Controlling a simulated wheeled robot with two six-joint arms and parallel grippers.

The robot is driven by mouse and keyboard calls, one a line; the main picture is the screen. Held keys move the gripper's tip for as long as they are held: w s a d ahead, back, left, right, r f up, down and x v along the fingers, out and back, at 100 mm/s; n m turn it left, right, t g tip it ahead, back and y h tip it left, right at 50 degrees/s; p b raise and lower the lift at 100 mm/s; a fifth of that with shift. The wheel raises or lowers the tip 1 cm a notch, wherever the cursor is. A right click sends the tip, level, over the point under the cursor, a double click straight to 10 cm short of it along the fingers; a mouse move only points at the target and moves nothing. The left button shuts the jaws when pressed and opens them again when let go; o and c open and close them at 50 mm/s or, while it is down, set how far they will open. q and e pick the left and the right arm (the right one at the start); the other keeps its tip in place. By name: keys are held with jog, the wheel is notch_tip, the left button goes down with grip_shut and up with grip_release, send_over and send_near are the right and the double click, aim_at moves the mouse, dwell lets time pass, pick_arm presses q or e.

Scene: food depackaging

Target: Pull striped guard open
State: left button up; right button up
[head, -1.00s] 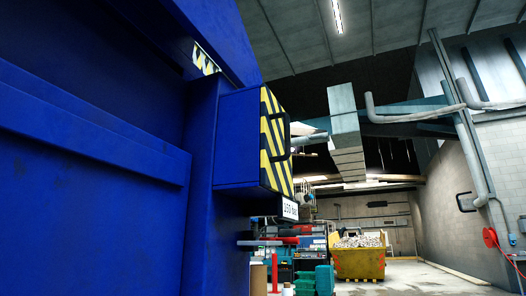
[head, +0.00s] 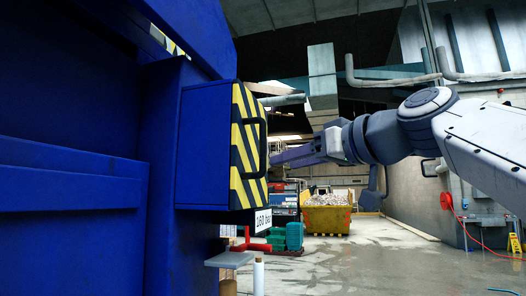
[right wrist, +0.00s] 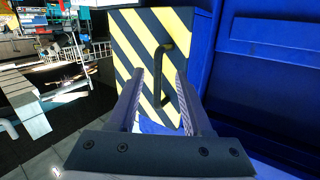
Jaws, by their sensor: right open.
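The striped guard (head: 246,165) is a yellow and black panel on the front of a blue box fixed to a large blue machine (head: 75,190). A dark bar handle (head: 264,150) runs upright on it. My right gripper (head: 282,157) is just right of the handle in the head view. In the right wrist view the gripper (right wrist: 158,95) is open, its two fingers spread, with the handle (right wrist: 158,70) showing between them. I cannot tell from these views whether a finger touches the handle. The guard (right wrist: 150,50) sits flush on its box. My left gripper is out of view.
A yellow skip (head: 327,220) full of pale rubble stands further back. Green crates (head: 290,236) and a white cylinder (head: 258,277) are below the guard. A yellow floor sign (head: 514,245) stands at the right. The wet-looking floor in the middle is clear.

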jog(key=t, duration=0.1)
send_near(265, 144)
jog(key=shift+n, duration=0.3)
jog(key=p+x, duration=0.5)
jog(key=x, duration=0.4)
jog(key=shift+w+a+r+p, duration=0.1)
jog(key=shift+w+a+p, duration=0.15)
jog(key=shift+w+p, duration=0.1)
jog(key=shift+w+a, duration=0.3)
jog(key=shift+w, duration=0.05)
grip_shut()
